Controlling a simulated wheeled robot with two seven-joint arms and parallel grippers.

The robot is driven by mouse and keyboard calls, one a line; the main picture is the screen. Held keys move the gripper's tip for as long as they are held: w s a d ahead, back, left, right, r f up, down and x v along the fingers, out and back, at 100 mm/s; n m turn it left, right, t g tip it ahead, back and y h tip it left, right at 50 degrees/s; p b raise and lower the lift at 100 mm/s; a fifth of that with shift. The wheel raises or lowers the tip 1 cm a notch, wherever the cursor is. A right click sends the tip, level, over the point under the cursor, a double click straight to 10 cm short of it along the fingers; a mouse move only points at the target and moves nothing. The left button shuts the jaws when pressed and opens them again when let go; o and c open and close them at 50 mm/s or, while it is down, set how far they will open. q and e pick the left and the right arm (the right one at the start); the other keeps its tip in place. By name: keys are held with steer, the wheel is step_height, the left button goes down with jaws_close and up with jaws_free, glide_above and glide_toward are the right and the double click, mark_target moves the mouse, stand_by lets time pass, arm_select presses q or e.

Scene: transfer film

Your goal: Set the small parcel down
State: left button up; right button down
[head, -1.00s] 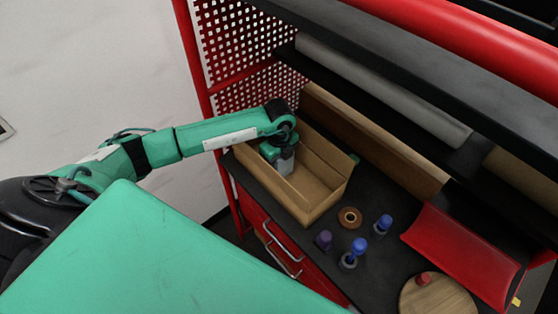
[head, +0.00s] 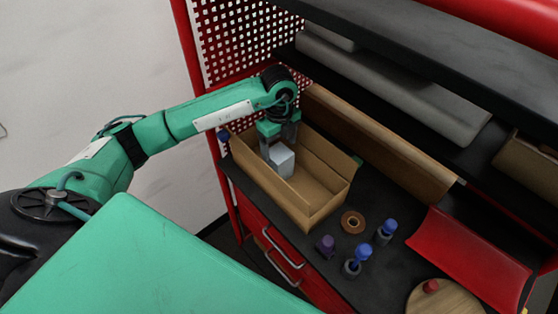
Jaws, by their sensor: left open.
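The small parcel (head: 282,160) is a light grey-white box. It is inside the open cardboard box (head: 325,204), near its left end. My left gripper (head: 279,146) is just above and behind the parcel, with its fingers open. I cannot tell whether a finger still touches the parcel, and its underside is hidden by the near wall of the cardboard box. My right gripper is not in view.
On the dark worktop right of the box are a brown tape roll (head: 353,222), several blue and purple capped items, a red tray (head: 470,258) and a round wooden board (head: 445,299). A shelf with a grey roll (head: 395,85) overhangs the back.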

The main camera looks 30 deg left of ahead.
arm_select(q)
steer(key=shift+r+b, duration=0.3)
steer(key=shift+r, duration=1.25)
steer(key=shift+r, duration=0.1)
